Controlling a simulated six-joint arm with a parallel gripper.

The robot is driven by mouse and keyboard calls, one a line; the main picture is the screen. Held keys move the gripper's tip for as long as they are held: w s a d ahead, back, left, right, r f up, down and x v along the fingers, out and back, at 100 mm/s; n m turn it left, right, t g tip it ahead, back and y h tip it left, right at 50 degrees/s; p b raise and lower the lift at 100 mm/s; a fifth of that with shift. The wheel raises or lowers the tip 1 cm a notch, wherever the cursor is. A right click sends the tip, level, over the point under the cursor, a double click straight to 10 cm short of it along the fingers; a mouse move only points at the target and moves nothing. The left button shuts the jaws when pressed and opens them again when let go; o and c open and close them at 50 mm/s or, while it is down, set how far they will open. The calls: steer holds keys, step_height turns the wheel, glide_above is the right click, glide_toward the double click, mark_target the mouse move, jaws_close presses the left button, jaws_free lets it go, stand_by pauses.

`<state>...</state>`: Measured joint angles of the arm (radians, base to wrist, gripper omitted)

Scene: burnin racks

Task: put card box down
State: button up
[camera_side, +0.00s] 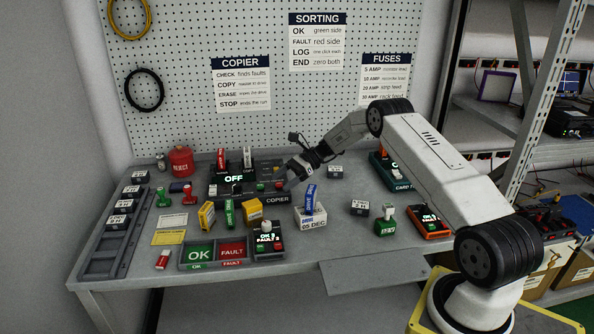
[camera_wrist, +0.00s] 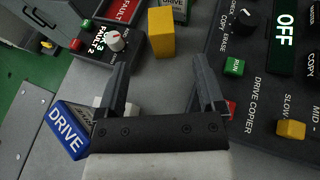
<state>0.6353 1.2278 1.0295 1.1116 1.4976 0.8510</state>
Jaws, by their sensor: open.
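My gripper (camera_side: 297,168) is open and hangs above the bench near the front right of the drive copier. In the wrist view my gripper (camera_wrist: 165,62) has nothing between its fingers. A small yellow box (camera_side: 253,213) stands on the bench in front of the copier. A yellow box (camera_wrist: 160,32) also shows just beyond my fingertips in the wrist view, apart from them. A second yellow box (camera_side: 207,215) stands further left. No box is readably marked as the card box. A white box (camera_side: 310,217) labelled 05 DEC holds a blue drive (camera_side: 309,198).
The drive copier (camera_side: 277,199) reads OFF. A green and red sorting tray (camera_side: 213,251) and a small tester (camera_side: 268,240) stand at the front edge. A rack (camera_side: 98,262) of dark blocks is at left. Some bench is bare right of the white box.

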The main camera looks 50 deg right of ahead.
steer(key=s+a+r+n+g+h, duration=0.2)
steer(key=s+a+n+g+h, duration=0.15)
steer(key=a, duration=0.45)
steer(key=s+a+r+n+h, duration=0.1)
steer(key=s+a+n+h, duration=0.2)
steer(key=s+n, duration=0.3)
steer(key=s+a+r+n+h, duration=0.1)
steer(key=s+a+n+h, duration=0.2)
steer(key=s+a+n, duration=0.2)
steer(key=s+a+r+n+t+h, duration=0.1)
steer(key=s+a+n+h, duration=0.2)
steer(key=s+n, duration=0.5)
steer(key=s+a, duration=0.1)
steer(key=s, duration=0.2)
steer(key=shift+r, duration=0.4)
